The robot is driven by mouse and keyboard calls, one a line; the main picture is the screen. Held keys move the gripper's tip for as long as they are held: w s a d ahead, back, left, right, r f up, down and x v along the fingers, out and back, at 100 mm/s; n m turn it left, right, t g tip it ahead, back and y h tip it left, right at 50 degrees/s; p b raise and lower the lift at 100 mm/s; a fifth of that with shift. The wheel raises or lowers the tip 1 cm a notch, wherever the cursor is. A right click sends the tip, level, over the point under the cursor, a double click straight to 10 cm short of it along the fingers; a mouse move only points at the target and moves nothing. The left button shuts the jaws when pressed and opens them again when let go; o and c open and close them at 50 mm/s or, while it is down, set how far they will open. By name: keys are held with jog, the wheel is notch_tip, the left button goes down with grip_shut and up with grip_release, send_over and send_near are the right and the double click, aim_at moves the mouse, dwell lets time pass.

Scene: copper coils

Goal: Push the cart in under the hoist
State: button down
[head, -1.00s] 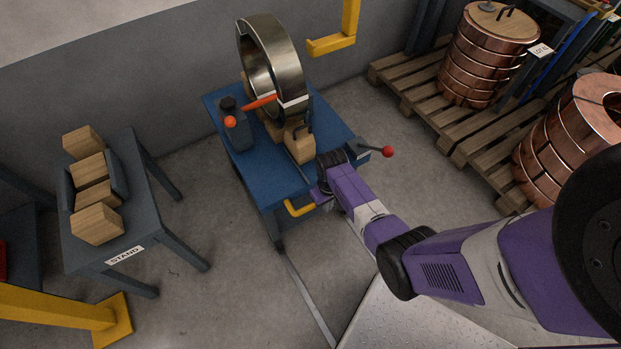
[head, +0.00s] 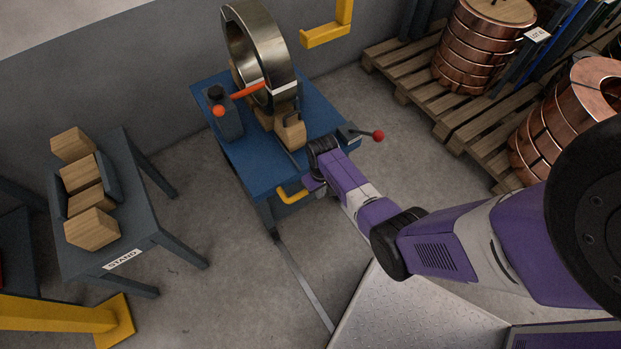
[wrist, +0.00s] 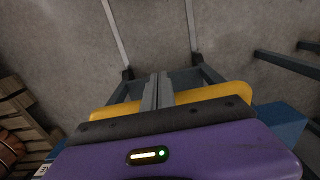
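The blue cart (head: 240,153) stands near the wall, carrying a shiny metal ring (head: 285,72) upright on wooden blocks (head: 290,133). A yellow handle (head: 291,196) is on its near side; a yellow bar also shows in the wrist view (wrist: 215,93). My gripper (head: 308,184) is at this handle. In the wrist view its grey fingers (wrist: 157,90) lie together across the bar; whether they hold it is unclear. A yellow hook-shaped arm (head: 326,35), apparently the hoist's, hangs behind and right of the ring. The ring is not around it.
A grey stand (head: 165,240) with wooden blocks is left of the cart. A yellow post base (head: 118,318) is at lower left. A pallet (head: 402,68) with copper coils (head: 468,62) is at right. A red-knobbed lever (head: 378,136) juts from the cart. Floor between stand and cart is clear.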

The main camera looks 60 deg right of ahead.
jog(key=shift+s+a, duration=0.1)
jog(key=shift+s, duration=0.05)
jog(key=s+a+r+p, duration=0.1)
jog(key=s+r+p, duration=0.2)
jog(key=r+p, duration=0.9)
jog(key=shift+s+a+p, duration=0.2)
jog(key=shift+a+p, duration=0.15)
jog(key=shift+p, duration=0.75)
jog(key=shift+w, duration=0.1)
